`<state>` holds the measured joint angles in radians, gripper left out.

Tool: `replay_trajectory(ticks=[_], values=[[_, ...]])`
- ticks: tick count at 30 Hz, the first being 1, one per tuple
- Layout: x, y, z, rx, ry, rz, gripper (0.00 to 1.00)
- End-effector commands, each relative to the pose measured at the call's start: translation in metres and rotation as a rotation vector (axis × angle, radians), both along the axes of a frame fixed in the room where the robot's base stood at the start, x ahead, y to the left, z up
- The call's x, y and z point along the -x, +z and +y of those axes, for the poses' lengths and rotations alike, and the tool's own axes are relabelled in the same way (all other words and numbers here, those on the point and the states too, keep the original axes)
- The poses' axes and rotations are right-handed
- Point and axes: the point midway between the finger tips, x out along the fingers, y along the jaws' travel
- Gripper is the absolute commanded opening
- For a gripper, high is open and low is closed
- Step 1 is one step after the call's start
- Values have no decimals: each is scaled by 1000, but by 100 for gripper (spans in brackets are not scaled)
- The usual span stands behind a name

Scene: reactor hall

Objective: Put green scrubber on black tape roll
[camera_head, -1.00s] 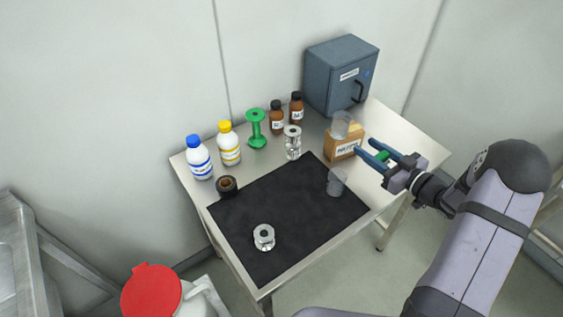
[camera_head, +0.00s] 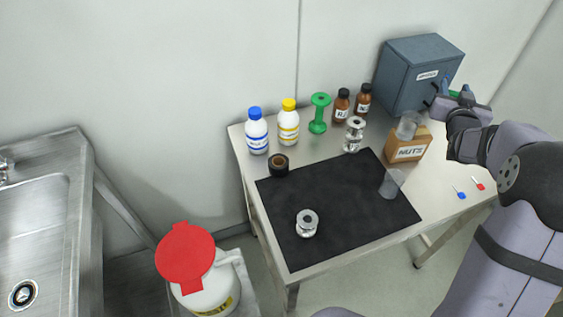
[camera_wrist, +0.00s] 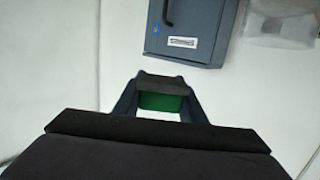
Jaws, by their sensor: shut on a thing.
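My gripper (camera_wrist: 165,92) is shut on the green scrubber (camera_wrist: 162,103), which shows between its fingers in the wrist view. In the head view the gripper is raised at the right, in front of the blue-grey cabinet, and only a sliver of green shows there. The black tape roll (camera_head: 279,166) lies on the metal table at the left, by the far left corner of the black mat. Nothing rests on top of the roll. The gripper is far to the right of it.
Near the roll stand a blue-capped bottle (camera_head: 257,132), a yellow-capped bottle (camera_head: 288,125) and a green spool (camera_head: 319,115). The black mat (camera_head: 335,220) holds a metal spool (camera_head: 307,223) and a clear cup (camera_head: 391,184). A nuts box (camera_head: 409,146) and the cabinet (camera_head: 414,76) stand right.

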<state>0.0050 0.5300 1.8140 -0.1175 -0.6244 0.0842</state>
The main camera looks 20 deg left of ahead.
Motion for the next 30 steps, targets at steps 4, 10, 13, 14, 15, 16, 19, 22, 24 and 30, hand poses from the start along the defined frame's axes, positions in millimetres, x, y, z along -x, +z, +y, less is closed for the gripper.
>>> replay_trajectory(ticks=[4,10,13,14,15,16,19,22,24,30], values=[[-4,9,12,-3,-64,-4,16],[-7,20,39,-4,-124,-3,16],[-6,25,53,-4,-150,-4,16],[-6,27,58,-4,-158,-5,16],[-6,28,64,-5,-170,-4,16],[-5,29,68,-5,-177,-5,16],[-2,33,85,-4,-206,-4,16],[2,35,104,-4,-238,-5,16],[7,36,121,-4,-265,-4,16],[40,26,190,-2,-364,-2,16]])
